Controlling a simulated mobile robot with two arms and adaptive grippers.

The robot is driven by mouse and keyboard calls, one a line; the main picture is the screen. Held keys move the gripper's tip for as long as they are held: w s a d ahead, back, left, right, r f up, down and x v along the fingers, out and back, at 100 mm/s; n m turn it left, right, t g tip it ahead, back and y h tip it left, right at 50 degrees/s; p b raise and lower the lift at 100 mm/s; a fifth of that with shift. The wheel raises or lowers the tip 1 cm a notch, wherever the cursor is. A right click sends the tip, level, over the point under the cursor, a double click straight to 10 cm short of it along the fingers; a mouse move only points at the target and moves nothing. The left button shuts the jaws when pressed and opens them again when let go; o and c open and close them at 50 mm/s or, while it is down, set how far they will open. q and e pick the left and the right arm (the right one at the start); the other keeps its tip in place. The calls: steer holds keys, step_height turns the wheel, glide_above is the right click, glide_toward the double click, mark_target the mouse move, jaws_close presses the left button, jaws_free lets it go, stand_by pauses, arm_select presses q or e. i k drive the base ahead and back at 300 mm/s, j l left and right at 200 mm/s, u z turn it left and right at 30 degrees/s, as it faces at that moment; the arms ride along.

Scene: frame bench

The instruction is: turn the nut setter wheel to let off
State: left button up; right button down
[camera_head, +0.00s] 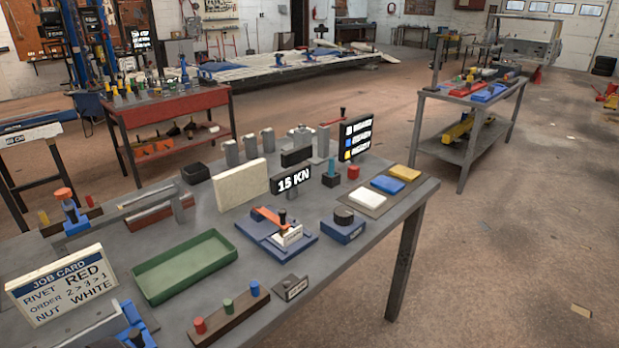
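A dark round wheel-like knob (344,214) sits on top of a blue block (343,230) on the right half of the bench; it may be the nut setter wheel, but I cannot read the small label. A blue fixture (305,243) with an orange lever (268,216) and a white block stands just left of it. A black display (290,182) behind reads "15 KN". A blue tool with an orange top (64,196) stands at the far left of the bench. Neither of my grippers shows in this view.
The grey bench (300,305) also holds a green tray (185,266), a job card (62,286), a rack of coloured pegs (230,314) and a pad with white, blue and yellow pieces (375,207). A black status board (355,138) stands behind.

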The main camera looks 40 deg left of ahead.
mark_target(343, 215)
steer(key=i+u, duration=0.3)
steer(key=i, duration=1)
